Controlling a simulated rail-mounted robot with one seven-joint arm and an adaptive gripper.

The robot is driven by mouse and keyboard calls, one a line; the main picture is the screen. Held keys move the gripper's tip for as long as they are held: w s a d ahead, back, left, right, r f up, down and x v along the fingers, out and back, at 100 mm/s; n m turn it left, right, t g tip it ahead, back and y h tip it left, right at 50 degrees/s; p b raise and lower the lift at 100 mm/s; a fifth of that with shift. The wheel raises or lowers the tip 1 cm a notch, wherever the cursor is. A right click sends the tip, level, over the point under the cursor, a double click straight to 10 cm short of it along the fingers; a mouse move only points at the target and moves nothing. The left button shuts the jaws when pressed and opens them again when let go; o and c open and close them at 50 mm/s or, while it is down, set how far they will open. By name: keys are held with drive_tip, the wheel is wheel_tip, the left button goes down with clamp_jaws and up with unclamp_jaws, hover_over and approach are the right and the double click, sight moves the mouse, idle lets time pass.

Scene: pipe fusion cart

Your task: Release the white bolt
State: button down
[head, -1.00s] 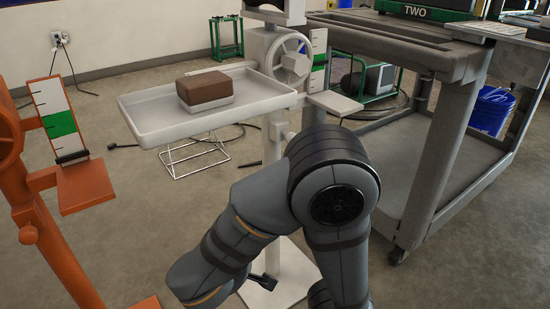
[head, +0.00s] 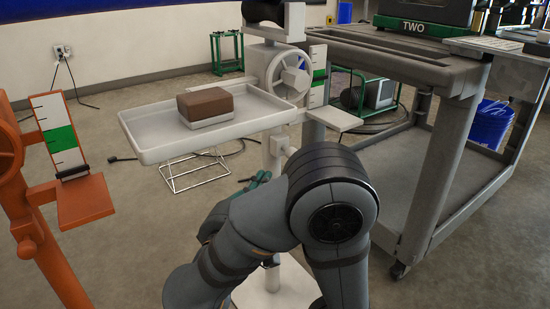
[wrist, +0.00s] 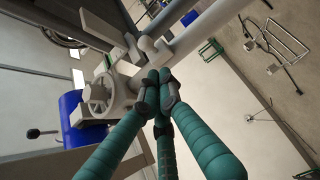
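The white stand (head: 273,155) carries a handwheel (head: 291,75) and a tray. A small white knob on its column, below the handwheel, looks to be the white bolt (head: 291,143). In the wrist view, white blocky fittings (wrist: 147,50) lie just beyond my fingertips; I cannot tell which part is the bolt. My gripper (wrist: 159,77) has green ribbed fingers drawn together at the tips, with nothing visible between them. In the head view my gripper (head: 258,182) is partly hidden by my arm, low beside the column. Contact with the stand cannot be told.
The white tray (head: 150,148) holds a brown-topped block (head: 206,104). An orange stand (head: 85,200) is at the left. A grey cart (head: 455,130) stands at the right. A wire frame (head: 195,178) sits on the floor behind the white stand.

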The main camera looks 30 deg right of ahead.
sight(279, 151)
drive_tip(key=b+x, duration=0.2)
drive_tip(key=x, duration=0.2)
drive_tip(key=b+x, duration=0.2)
drive_tip(key=x, duration=0.2)
drive_tip(key=shift+w+d+f+b, duration=0.25)
drive_tip(key=shift+d+b, duration=0.05)
drive_tip(key=shift+d, duration=0.05)
drive_tip(key=shift+w+d+r, duration=0.2)
drive_tip(key=shift+w+d, duration=0.2)
drive_tip(key=shift+w, duration=0.05)
